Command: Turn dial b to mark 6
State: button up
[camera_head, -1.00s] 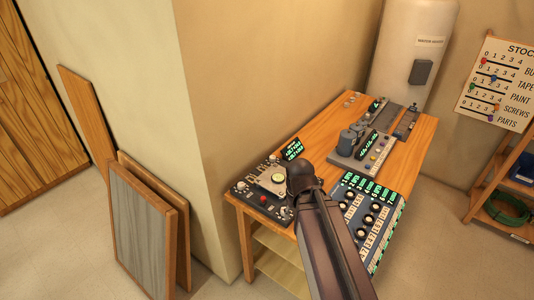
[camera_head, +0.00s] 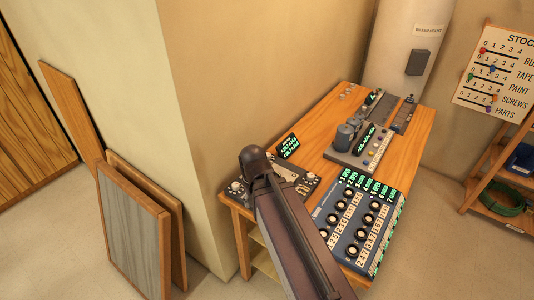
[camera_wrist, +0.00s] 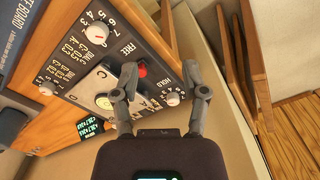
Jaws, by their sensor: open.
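The black dial panel (camera_wrist: 75,65) lies on the wooden bench, tilted in the wrist view. It carries a large white dial (camera_wrist: 98,32) with a red mark, amid numerals including 4 to 7. Two smaller pale dials show, one at the left (camera_wrist: 46,88) and one at the right (camera_wrist: 172,98). Which one is dial b, I cannot tell. My gripper (camera_wrist: 148,68) is open and empty above the panel's edge, its fingers spread around the red button area. In the head view my arm covers much of the panel (camera_head: 304,188), and my gripper cannot be made out.
A red button (camera_wrist: 142,70) and a plate with a yellow round part (camera_wrist: 104,102) are on the panel. A small green-text display (camera_head: 288,146) stands behind. A blue knob board (camera_head: 345,243) and a grey device (camera_head: 350,158) share the bench (camera_head: 398,165). Boards (camera_head: 135,235) lean at left.

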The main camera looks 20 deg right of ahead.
jog(key=shift+o, duration=0.4)
jog(key=shift+a, duration=0.2)
jog(key=shift+o, duration=1.1)
notch_tip(320, 180, up, 2)
jog(key=n+p, duration=0.2)
jog(key=n, duration=0.8)
send_over(268, 154)
jog(key=shift+s+a+r, duration=0.1)
jog(key=shift+a, duration=0.05)
jog(key=shift+f, duration=0.2)
notch_tip(268, 154, down, 13)
jog(key=b, duration=1.3)
jog(key=shift+f+b, duration=0.2)
jog(key=shift+b, duration=0.1)
